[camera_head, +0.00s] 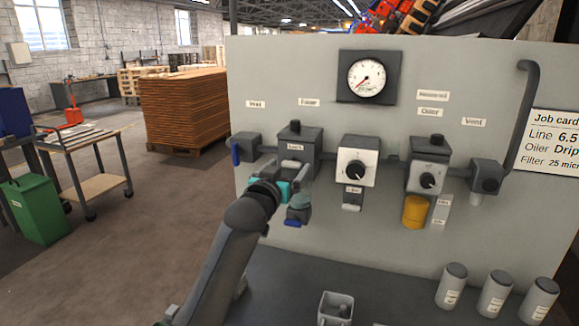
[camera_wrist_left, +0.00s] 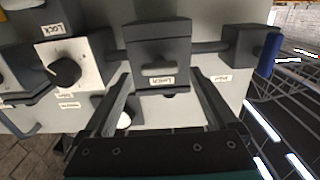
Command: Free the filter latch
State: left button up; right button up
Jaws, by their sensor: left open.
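The filter housing (camera_head: 297,142), a dark grey block with a knob on top, is mounted on the panel under the "Filter" label. The "Latch" label is on its front. In the left wrist view the housing (camera_wrist_left: 158,38) is upside down, with a light grey latch bar (camera_wrist_left: 158,70) beside the label. My left gripper (camera_head: 292,184) is just below the housing front in the head view. In the left wrist view its fingers (camera_wrist_left: 160,80) are open, one towards each side of the housing, with nothing visibly held. My arm and hand hide part of the area below the filter.
The grey panel (camera_head: 260,80) carries a gauge (camera_head: 366,76), a regulator (camera_head: 358,161) right of the filter, an oiler (camera_head: 428,165) with an amber bowl, and a blue-handled inlet valve (camera_head: 244,147) at left. Several cups (camera_head: 496,293) and an open-topped box (camera_head: 335,309) stand below.

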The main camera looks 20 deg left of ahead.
pick_arm(q)
jog(key=shift+w, duration=0.95)
jog(key=c, duration=1.4)
jog(key=shift+o, duration=0.2)
